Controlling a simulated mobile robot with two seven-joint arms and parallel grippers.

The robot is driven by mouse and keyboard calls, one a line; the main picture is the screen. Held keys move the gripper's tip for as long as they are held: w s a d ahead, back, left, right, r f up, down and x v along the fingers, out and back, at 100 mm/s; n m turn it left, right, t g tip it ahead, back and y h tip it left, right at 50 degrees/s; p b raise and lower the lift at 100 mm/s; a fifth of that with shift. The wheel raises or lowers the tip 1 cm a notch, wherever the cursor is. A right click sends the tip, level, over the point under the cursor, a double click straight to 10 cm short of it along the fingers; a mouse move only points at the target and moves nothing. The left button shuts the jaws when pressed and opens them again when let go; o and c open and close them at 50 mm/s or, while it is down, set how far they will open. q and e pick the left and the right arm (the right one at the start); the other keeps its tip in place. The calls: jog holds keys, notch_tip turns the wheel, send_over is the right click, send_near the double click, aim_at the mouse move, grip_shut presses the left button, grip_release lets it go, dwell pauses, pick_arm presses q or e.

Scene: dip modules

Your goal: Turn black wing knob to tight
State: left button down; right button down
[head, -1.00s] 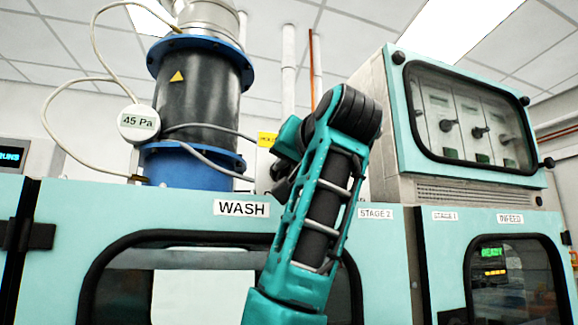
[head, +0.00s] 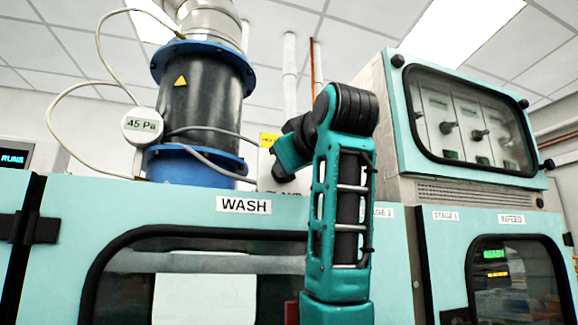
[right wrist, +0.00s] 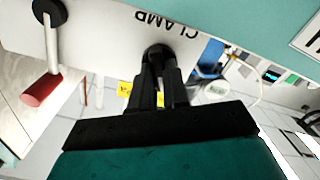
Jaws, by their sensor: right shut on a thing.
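The black wing knob (right wrist: 157,52) is on a white panel below the word CLAMP, which appears upside down in the right wrist view. My right gripper (right wrist: 158,72) is shut on the knob, and its fingers cover much of it. The knob's exact angle and any tight mark are hard to tell. In the head view my right arm stands in front of the machine and hides the knob. My left gripper is not in view.
A lever with a red grip (right wrist: 42,88) is on the same panel, left of the knob in the right wrist view. In the head view, a blue-flanged black cylinder (head: 205,95) stands behind the WASH cabinet (head: 150,205). A windowed control box (head: 468,120) is at right.

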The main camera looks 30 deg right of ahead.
jog(key=n, duration=0.3)
jog(key=shift+n, duration=0.4)
jog(key=n, duration=0.2)
jog(key=shift+f+n, duration=0.1)
jog(key=shift+n, duration=0.2)
jog(key=n+p, duration=0.1)
jog(key=n, duration=0.3)
jog(key=shift+p, duration=0.35)
jog(key=shift+a+f+n, duration=0.1)
jog(key=shift+n, duration=0.7)
jog(key=c, duration=1.1)
grip_release()
